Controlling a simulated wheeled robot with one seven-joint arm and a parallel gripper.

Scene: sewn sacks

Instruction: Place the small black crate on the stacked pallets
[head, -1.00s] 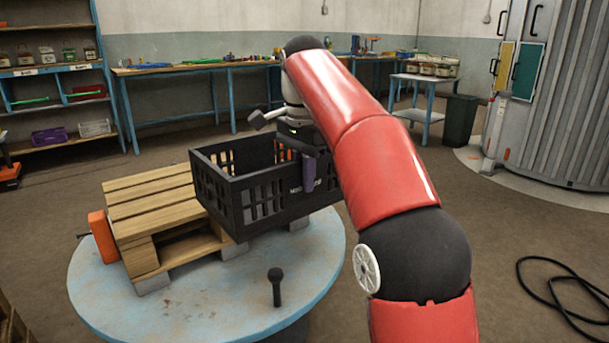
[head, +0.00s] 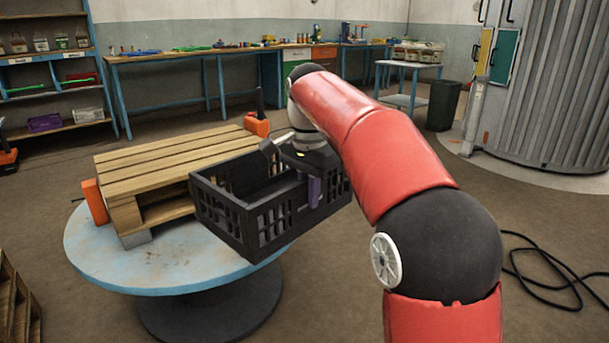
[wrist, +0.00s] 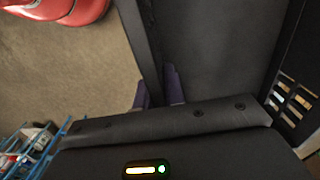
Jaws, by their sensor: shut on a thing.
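The small black crate (head: 240,218) has slotted walls and hangs in front of and to the right of the stacked pallets in the head view. My gripper (head: 313,190) is shut on the crate's wall at its right side, with a purple finger showing outside that wall. In the wrist view the purple fingers (wrist: 157,88) straddle the rim of the crate (wrist: 215,50). The wooden pallets (head: 165,162) lie on a round pale blue table (head: 150,268). The crate hides the pallets' right part, and I cannot tell whether the two touch.
An orange clamp-like tool (head: 95,204) stands at the pallets' left end and another (head: 257,124) behind them. A workbench (head: 180,58) runs along the back wall. A black cable (head: 545,265) lies on the floor at right. The table's front is clear.

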